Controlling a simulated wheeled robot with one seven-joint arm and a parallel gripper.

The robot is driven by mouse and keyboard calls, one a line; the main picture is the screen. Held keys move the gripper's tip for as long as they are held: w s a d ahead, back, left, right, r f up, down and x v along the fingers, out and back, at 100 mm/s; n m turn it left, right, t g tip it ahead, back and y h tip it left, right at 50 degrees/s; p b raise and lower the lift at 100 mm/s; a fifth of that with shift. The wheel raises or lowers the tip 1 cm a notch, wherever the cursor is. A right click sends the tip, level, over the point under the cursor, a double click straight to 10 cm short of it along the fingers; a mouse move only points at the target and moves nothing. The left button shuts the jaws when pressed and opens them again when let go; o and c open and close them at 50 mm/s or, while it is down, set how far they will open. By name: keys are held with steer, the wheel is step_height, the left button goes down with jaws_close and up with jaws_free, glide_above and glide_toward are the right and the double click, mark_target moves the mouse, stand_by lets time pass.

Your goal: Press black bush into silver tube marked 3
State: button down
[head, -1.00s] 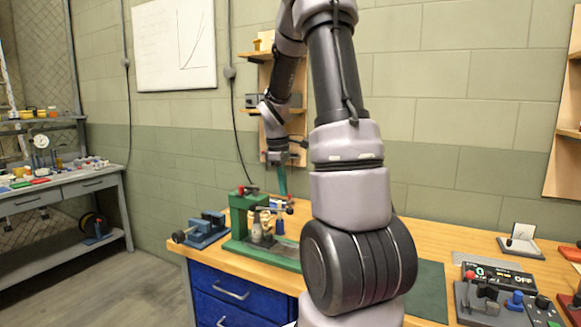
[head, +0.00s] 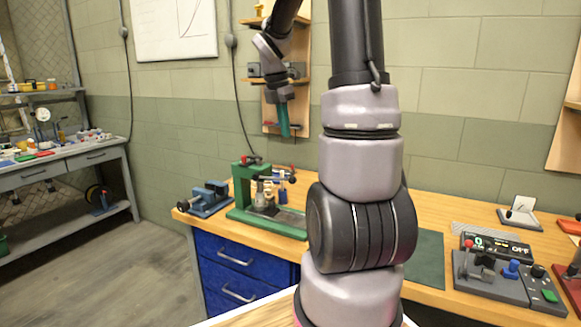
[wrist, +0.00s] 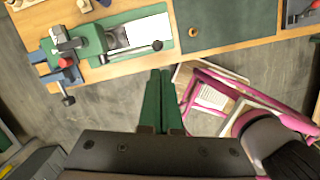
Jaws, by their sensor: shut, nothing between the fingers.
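My gripper (head: 284,132) hangs high above the green arbor press (head: 243,192) in the head view, clear of it. Its green fingers are closed together and empty, also seen in the wrist view (wrist: 160,78). A greyish upright part (head: 260,195) stands at the press; I cannot tell whether it is the silver tube, and no number 3 is readable. The press also shows in the wrist view (wrist: 92,38), with a bright metal plate (wrist: 140,32). I cannot make out the black bush.
A blue vise (head: 204,198) stands left of the press. A dark green mat (head: 428,258) lies on the bench, with a small tan ring (wrist: 193,32) on it in the wrist view. A control box (head: 505,285) is at right. A pink-framed cart (wrist: 215,80) stands by the bench.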

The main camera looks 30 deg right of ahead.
steer(key=n, duration=0.3)
glide_toward(292, 177)
steer(key=shift+n, duration=0.4)
steer(key=f, duration=0.2)
steer(key=d+f, duration=0.1)
steer(key=f, duration=0.3)
steer(key=shift+w+d+f, duration=0.25)
steer(key=shift+w+f, duration=0.05)
steer(key=shift+f, duration=0.05)
steer(key=shift+s+d+f, duration=0.1)
steer(key=shift+s+f, duration=0.15)
steer(key=shift+f, duration=0.5)
